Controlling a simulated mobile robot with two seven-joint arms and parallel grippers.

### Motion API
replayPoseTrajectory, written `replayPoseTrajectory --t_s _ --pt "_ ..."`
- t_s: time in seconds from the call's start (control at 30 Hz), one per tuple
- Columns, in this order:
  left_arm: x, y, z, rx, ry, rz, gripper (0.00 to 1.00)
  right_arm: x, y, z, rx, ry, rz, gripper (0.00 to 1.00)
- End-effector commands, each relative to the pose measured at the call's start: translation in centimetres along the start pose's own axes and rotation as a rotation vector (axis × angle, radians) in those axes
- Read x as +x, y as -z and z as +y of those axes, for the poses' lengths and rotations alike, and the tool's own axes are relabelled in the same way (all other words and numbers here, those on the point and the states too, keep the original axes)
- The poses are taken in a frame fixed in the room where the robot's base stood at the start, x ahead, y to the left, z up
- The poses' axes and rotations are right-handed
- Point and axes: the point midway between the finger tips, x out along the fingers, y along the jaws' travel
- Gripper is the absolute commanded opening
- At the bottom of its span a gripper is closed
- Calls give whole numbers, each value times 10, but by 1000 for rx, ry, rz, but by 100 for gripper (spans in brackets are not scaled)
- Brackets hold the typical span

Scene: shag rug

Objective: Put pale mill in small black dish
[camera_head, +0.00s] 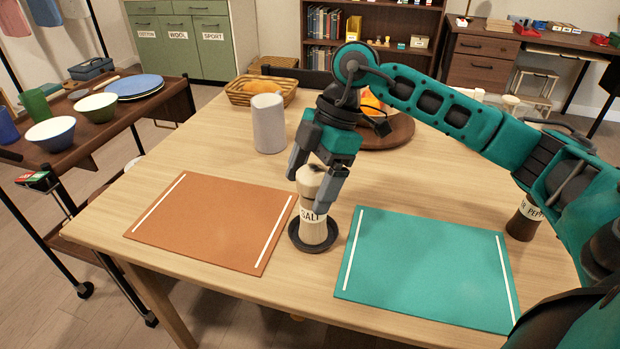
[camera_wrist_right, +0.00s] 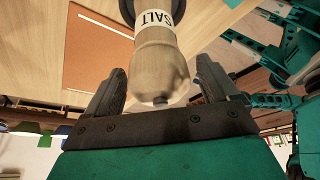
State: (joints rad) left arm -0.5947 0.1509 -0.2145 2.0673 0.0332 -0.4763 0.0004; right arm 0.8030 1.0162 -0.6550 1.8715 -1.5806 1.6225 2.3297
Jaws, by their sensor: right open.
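The pale mill (camera_head: 314,228), with a white band reading SALT, stands upright in the small black dish (camera_head: 296,238) between the two placemats. In the right wrist view the mill (camera_wrist_right: 160,60) shows between the fingers, with part of the dish's dark rim (camera_wrist_right: 127,10) behind its base. My right gripper (camera_head: 316,190) is open around the mill's upper part, one finger on each side. In the right wrist view a gap shows between each finger and the mill. My left gripper is not in view.
An orange placemat (camera_head: 212,221) lies left of the dish and a teal placemat (camera_head: 425,265) right. A dark pepper mill (camera_head: 522,222) stands at the right, partly behind my arm. A pale cylinder (camera_head: 269,124), a wicker basket (camera_head: 240,94) and a round wooden tray (camera_head: 402,132) are farther back.

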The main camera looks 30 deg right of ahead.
Motion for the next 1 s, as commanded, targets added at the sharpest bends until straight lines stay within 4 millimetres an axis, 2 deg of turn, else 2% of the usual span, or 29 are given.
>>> replayPoseTrajectory --t_s 0.27,0.37,0.7,0.83,1.0 --pt "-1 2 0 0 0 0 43 -8 2 0 0 -3 0 88" --pt "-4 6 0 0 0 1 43 -24 2 1 0 -4 -1 88" --pt "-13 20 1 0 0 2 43 -96 2 1 0 -4 1 88" --pt "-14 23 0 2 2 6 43 -113 2 0 0 -2 1 88" --pt "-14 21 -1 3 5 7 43 -123 1 0 1 -1 0 88"
